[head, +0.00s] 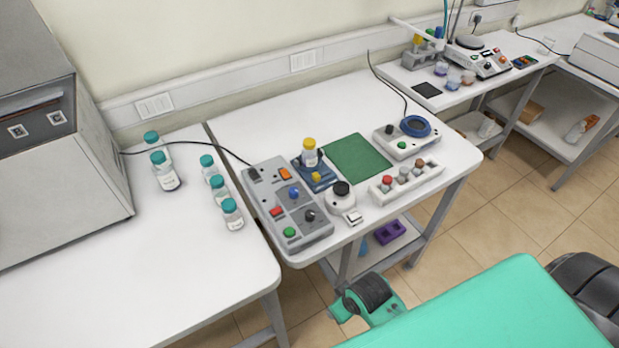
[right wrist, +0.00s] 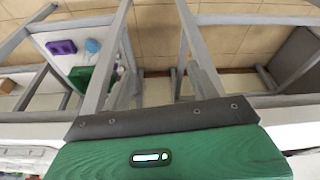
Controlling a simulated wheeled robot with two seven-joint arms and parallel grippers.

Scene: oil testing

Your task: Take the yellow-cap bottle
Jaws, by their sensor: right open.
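The yellow-cap bottle (head: 310,154) is small and clear with a white label. It stands upright on a small blue device (head: 315,176) on the middle table in the head view. My right gripper (head: 366,296), green and black, is in front of and below that table's front edge, well apart from the bottle, and holds nothing that I can see. In the right wrist view its green and dark body fills the bottom, facing the table's underside; the bottle is not in that view. My left gripper is not in view.
Several teal-cap bottles (head: 230,214) stand on the left table. A purple item (head: 390,232) lies on the lower shelf.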

